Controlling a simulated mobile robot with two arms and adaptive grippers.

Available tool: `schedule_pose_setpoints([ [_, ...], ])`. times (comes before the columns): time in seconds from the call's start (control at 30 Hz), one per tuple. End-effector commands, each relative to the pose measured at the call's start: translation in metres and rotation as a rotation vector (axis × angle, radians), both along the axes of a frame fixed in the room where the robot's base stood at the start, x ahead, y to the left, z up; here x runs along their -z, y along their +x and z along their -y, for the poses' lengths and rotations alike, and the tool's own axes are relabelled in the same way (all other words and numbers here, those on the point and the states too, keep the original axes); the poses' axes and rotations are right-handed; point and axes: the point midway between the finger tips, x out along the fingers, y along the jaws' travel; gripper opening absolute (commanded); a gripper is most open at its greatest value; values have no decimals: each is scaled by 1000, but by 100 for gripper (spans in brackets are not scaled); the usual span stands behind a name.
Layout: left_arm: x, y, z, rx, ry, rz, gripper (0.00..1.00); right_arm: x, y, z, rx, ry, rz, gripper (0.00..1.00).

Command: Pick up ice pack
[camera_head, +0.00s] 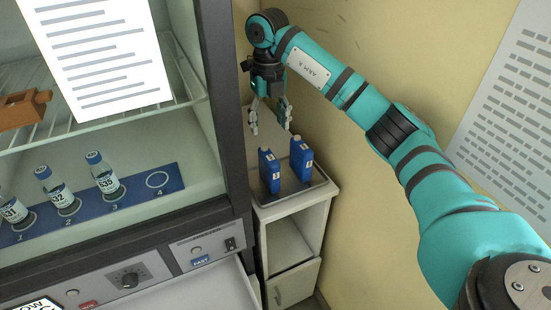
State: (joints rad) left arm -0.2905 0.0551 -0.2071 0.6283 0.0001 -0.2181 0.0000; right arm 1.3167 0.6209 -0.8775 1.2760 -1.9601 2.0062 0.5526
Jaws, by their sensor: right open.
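Two blue ice packs stand upright side by side in a tray (305,197) on a small cabinet. The left ice pack (269,171) is a little nearer to me than the right ice pack (300,160). My left gripper is not in view.
The incubator (228,120) with its dark frame stands close on the left. Inside it, several labelled bottles (106,178) stand on a blue numbered strip (150,193), and an orange-brown block (22,108) lies on a wire shelf. The yellow wall (365,240) borders the cabinet (292,245) on the right.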

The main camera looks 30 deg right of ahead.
Motion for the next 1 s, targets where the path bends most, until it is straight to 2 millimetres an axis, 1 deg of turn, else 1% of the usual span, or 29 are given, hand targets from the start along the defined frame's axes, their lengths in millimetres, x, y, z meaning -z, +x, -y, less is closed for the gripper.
schedule_pose_setpoints([
  [0.03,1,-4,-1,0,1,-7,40,11,-1,-2,-1,-4,-9,58],
  [0.07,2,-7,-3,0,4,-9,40,16,-1,-2,0,-4,-9,58],
  [0.1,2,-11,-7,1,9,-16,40,25,-2,-2,1,-3,-11,58],
  [0.17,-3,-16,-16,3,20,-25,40,36,-2,-1,1,-4,-11,58],
  [0.23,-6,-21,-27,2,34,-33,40,51,-2,-1,1,-3,-10,58],
  [0.3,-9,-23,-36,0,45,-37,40,66,-2,-1,0,-2,-11,58],
  [0.4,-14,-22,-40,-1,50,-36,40,87,-2,-1,0,-1,-9,58],
  [0.53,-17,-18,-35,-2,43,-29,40,106,-1,-1,0,-1,-7,58],
  [0.7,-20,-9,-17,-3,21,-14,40,118,-1,0,-1,-2,-4,58],
  [0.77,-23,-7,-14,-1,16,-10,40,122,-1,0,0,-2,-6,58],
  [0.93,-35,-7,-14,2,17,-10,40,146,0,4,0,1,-9,58],
  [1.0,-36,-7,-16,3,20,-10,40,156,1,4,0,0,-6,58],
])
